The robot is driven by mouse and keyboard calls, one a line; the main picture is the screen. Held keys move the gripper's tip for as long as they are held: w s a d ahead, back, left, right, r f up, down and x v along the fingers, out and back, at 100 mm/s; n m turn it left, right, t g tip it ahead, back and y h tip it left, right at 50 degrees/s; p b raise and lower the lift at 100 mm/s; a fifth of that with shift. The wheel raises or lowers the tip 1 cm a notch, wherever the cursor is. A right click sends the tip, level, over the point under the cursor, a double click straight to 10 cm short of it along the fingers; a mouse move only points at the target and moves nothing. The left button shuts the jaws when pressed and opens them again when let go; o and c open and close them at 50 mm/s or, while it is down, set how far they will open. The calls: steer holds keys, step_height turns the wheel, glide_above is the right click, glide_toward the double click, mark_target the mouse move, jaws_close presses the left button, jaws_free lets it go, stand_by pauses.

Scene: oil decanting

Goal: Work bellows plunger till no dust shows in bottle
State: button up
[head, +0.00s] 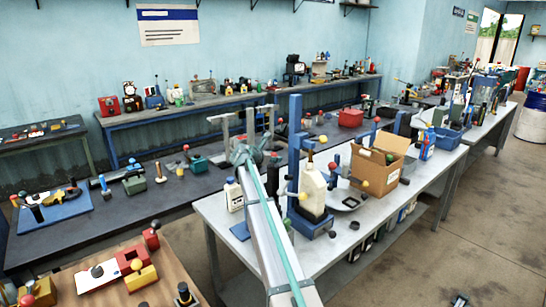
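A cream bottle (313,190) stands upright on the base of a blue column stand (295,148) on the white-topped table. A small knob shows just above the bottle. I cannot tell for sure which part is the bellows plunger, and dust inside the bottle cannot be made out. My arm reaches up from the bottom middle, left of the stand. My gripper (247,122) is at its far end, beyond and left of the bottle and apart from it. Its fingers are too small and cluttered to tell open from shut.
A dark bench (150,205) with tools lies behind. The table's front right strip is mostly clear.

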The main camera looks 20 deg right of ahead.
steer(key=o, duration=0.5)
steer(key=shift+f, duration=0.35)
steer(key=shift+c, duration=0.2)
steer(key=shift+r, duration=0.1)
steer(key=shift+a, duration=0.1)
steer(key=v, duration=1.2)
